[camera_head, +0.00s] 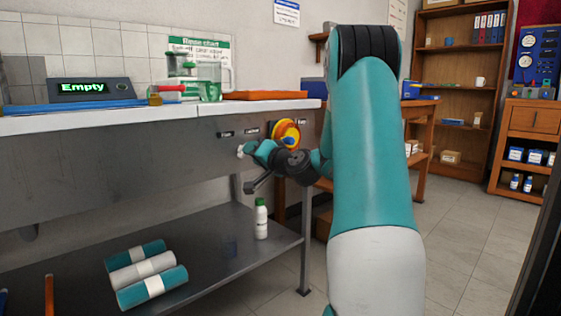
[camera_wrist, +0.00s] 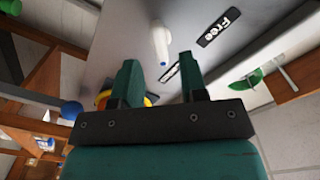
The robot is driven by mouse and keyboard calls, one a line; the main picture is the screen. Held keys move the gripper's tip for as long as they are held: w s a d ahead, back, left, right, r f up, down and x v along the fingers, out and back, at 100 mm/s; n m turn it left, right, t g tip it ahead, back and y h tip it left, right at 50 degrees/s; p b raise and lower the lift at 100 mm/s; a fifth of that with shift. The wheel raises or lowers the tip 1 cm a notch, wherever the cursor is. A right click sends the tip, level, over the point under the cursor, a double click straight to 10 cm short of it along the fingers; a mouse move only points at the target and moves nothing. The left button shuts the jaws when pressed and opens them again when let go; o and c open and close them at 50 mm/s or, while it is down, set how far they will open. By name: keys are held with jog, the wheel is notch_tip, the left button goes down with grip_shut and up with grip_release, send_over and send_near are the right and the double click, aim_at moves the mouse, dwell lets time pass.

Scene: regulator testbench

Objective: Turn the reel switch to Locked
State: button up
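The reel switch is a small white lever (camera_head: 240,151) on the bench's grey front panel, below two dark labels. In the wrist view the white lever (camera_wrist: 160,43) lies just beyond the fingertips, about in line with the gap. The "Free" label (camera_wrist: 219,27) is to its right there; a second label (camera_wrist: 170,72) is partly hidden by a finger. I cannot tell which label the lever points to. My gripper (camera_wrist: 158,62) is open and empty, its two fingers apart. In the head view my gripper (camera_head: 252,149) is close beside the lever; contact cannot be told.
An orange tray (camera_head: 265,95) and a display reading "Empty" (camera_head: 90,90) stand on the bench. A white bottle (camera_head: 261,220) and rolls (camera_head: 145,272) are on the lower shelf.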

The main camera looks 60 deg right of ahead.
jog(key=v, duration=1.3)
jog(key=shift+s+a, duration=0.15)
jog(key=shift+s, duration=0.05)
jog(key=w+a+f+n+g+y+p, duration=0.15)
jog(key=w+a+n+g+y, duration=0.3)
jog(key=a, duration=0.85)
jog(key=w+a+n+g+y+p, duration=0.1)
jog(key=a+n+g+y+p, duration=0.15)
jog(key=a+n+y, duration=0.8)
jog(key=s+a+r+n+g+h+p, duration=0.1)
jog(key=s+a+n+g+h+p, duration=0.3)
jog(key=s+a+g+h, duration=0.95)
jog(key=s+a+r+t+y+p, duration=0.1)
jog(key=a+r+y+p, duration=0.1)
jog(key=r+p, duration=1.7)
jog(key=s+a+r+t+y+p, duration=0.1)
jog(key=a+r+t+y+p, duration=0.1)
jog(key=r+p, duration=1.7)
jog(key=a+y, duration=0.1)
jog(key=y, duration=0.1)
jog(key=shift+s+y, duration=0.35)
jog(key=shift+s, duration=0.05)
